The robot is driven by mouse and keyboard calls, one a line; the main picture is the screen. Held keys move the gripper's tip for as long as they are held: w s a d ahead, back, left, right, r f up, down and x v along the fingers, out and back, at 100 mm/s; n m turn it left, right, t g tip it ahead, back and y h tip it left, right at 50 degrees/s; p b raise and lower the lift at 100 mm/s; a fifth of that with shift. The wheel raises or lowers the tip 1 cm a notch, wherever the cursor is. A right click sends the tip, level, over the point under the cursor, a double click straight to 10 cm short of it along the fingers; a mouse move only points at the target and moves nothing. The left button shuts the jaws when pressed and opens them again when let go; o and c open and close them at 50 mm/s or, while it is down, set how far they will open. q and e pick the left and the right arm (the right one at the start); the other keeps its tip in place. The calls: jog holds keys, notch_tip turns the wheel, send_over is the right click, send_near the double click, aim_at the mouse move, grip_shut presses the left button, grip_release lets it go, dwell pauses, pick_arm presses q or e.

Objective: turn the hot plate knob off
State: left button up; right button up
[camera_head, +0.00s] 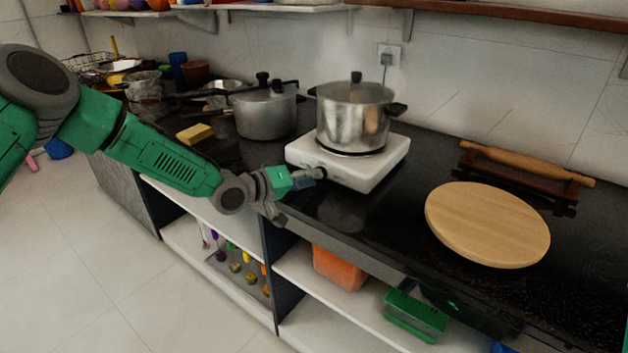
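The white hot plate (378,172) stands on the dark counter, with a steel pot (352,118) with a lid on top of it. My green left arm comes in from the left. My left gripper (314,174) is at the front left face of the hot plate, where it overlaps that face in the picture. The knob cannot be made out; the gripper may be hiding it. The fingers are too small to tell whether they are open or shut, or whether they touch the plate. My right gripper is not in view.
A second lidded pot (266,112) stands left of the hot plate, near a yellow sponge (195,133). A round wooden board (487,223) and a rolling pin (525,164) lie to the right. Open shelves (335,292) are below the counter. Bare counter lies between hot plate and board.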

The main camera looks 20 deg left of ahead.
pick_arm(q)
jog(key=shift+w+d, duration=0.3)
jog(key=shift+a, duration=0.1)
grip_shut()
jog(key=shift+f, duration=0.1)
jog(key=m+y+p, duration=0.1)
jog(key=m+p, duration=0.2)
jog(key=shift+s+y, duration=0.1)
jog(key=shift+y, duration=0.3)
jog(key=shift+m+y+p, duration=0.7)
jog(key=shift+m+y, duration=0.1)
jog(key=shift+m, duration=0.4)
jog(key=shift+m+t+y+p, duration=0.3)
jog(key=shift+m+y, duration=0.4)
jog(key=shift+m, duration=0.3)
jog(key=shift+s+f, duration=0.1)
